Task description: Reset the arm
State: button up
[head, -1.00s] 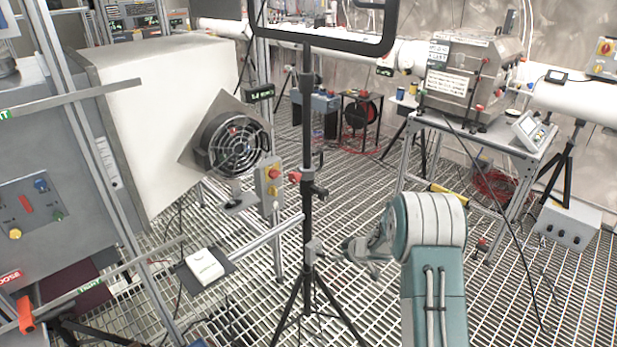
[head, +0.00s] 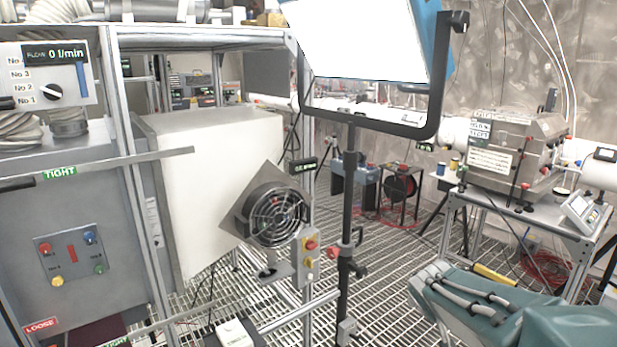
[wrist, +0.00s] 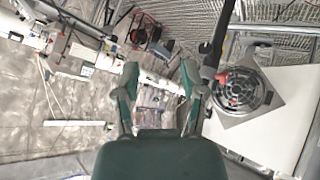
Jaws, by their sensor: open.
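My arm, teal with grey hoses, shows at the lower right of the head view; its end is out of that frame. In the wrist view my gripper (wrist: 158,92) has its two dark green fingers spread apart with nothing between them. The wrist picture is turned over, with the floor grating at the top. The fan (wrist: 242,90) and the black stand (wrist: 213,50) are to the right of the fingers there.
In the head view the fan (head: 273,216) is on a grey plate beside a white box (head: 215,165). A black stand (head: 349,210) holds a bright panel (head: 360,38). A machine (head: 512,155) stands on a table at right. Open grating lies between.

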jog(key=s+a+m+g+y, duration=0.1)
jog(key=s+a, duration=0.2)
jog(key=s, duration=0.9)
jog(key=s+a+g+y, duration=0.2)
jog(key=s+a, duration=0.2)
jog(key=s, duration=0.8)
jog(key=shift+s+a+r+m, duration=0.2)
jog(key=shift+a+r+m, duration=0.1)
jog(key=shift+r+m, duration=0.15)
